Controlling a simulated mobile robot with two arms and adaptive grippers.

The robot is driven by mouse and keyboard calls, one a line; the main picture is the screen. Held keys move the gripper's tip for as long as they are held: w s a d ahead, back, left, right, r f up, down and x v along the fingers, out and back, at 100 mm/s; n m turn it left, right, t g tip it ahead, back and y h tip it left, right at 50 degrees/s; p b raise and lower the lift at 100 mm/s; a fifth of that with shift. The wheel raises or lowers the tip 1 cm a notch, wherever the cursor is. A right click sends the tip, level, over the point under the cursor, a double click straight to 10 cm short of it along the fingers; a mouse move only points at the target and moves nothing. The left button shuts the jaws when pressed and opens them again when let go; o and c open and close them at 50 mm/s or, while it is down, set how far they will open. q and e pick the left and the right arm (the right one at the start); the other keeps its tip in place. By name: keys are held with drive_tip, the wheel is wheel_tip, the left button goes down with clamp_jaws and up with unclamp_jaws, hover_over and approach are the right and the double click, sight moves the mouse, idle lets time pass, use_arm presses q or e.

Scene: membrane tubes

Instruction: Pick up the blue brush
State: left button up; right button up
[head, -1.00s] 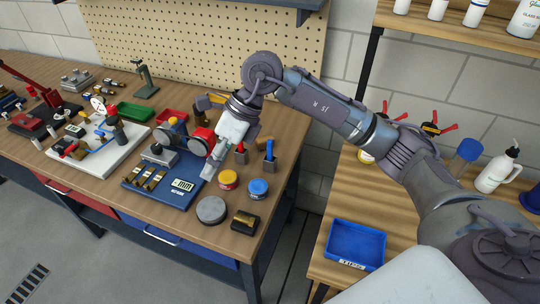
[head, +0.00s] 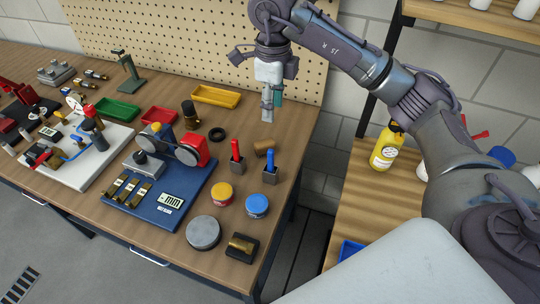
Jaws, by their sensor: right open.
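The blue brush (head: 270,160) stands upright in a small dark holder (head: 270,174) near the right end of the workbench. A red brush (head: 235,150) stands in a similar holder (head: 238,166) to its left. Only their handles show; the lower ends are hidden in the holders. My right gripper (head: 268,116) is open and empty, pointing down above the back right of the bench. It appears higher in the picture than the blue brush and apart from it. My left gripper is out of view.
A yellow lid tin (head: 221,195), a blue lid tin (head: 257,206) and a grey disc (head: 203,233) stand in front of the holders. A small brown block (head: 264,146) lies behind. The pegboard (head: 190,40) rises behind.

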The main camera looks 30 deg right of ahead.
drive_tip(key=b, duration=0.7)
hover_over(272, 150)
wheel_tip(272, 150, down, 7)
drive_tip(key=shift+f, duration=0.15)
wheel_tip(272, 150, down, 8)
drive_tip(key=shift+f+p, duration=0.1)
drive_tip(key=shift+p, duration=0.8)
drive_tip(key=shift+a+f+p, duration=0.1)
drive_tip(key=shift+f+p, duration=0.25)
drive_tip(key=shift+f, duration=0.15)
wheel_tip(272, 150, down, 4)
drive_tip(key=shift+a+r+p, duration=0.1)
drive_tip(key=shift+r+p, duration=0.1)
drive_tip(key=shift+p, duration=0.5)
drive_tip(key=shift+f, duration=0.4)
drive_tip(key=shift+c, duration=0.2)
clamp_jaws()
